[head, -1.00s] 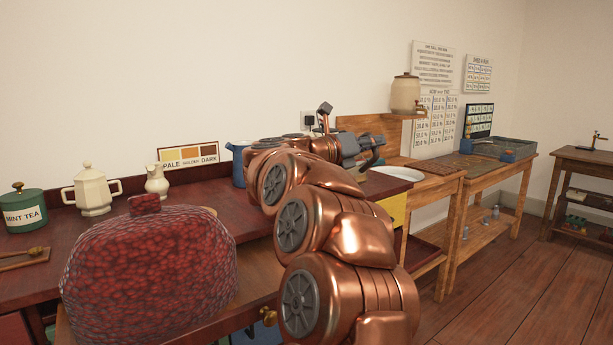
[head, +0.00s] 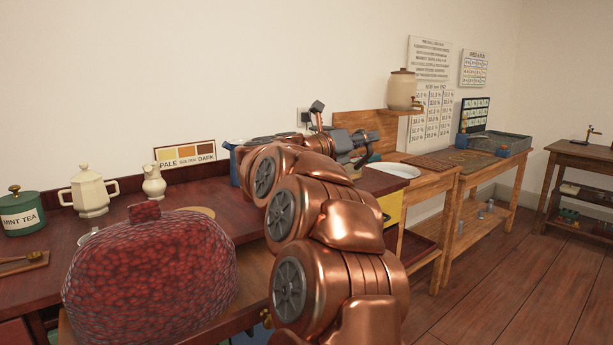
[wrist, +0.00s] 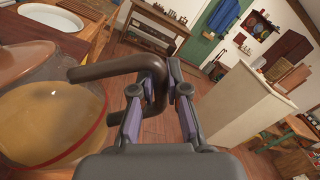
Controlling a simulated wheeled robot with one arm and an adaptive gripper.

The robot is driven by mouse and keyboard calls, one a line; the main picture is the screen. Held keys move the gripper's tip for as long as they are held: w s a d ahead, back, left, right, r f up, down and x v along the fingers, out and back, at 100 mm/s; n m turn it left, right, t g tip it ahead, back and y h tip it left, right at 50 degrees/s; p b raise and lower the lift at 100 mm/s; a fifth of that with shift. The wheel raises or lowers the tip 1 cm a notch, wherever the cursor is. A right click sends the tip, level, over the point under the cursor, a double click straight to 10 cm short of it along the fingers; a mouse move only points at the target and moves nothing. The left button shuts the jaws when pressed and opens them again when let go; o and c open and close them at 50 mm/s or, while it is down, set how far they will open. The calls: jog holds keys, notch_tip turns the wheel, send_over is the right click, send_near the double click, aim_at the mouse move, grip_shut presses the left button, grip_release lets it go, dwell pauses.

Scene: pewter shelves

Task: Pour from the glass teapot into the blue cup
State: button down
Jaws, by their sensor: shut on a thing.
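My gripper (wrist: 158,92) is shut on the brown handle (wrist: 108,72) of the glass teapot (wrist: 50,122). In the wrist view the teapot's clear body fills the left side, with amber liquid and a red line around it; its spout is not visible. In the head view my dark gripper (head: 358,145) is at the table's right end, and my copper arm hides most of the area below. A blue vessel (head: 235,163) is partly hidden behind my arm; I cannot tell whether it is the blue cup. I see no pouring stream.
A large red textured cosy (head: 150,275) stands in front. A cream teapot (head: 92,192), a small cream jug (head: 153,182) and a green mint tea tin (head: 22,212) stand at the left. A white basin (head: 395,170) is on the wooden bench beyond my gripper.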

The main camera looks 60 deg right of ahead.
jog(key=shift+w+r+p, duration=0.1)
jog(key=shift+r+p, duration=0.25)
jog(key=shift+p, duration=0.05)
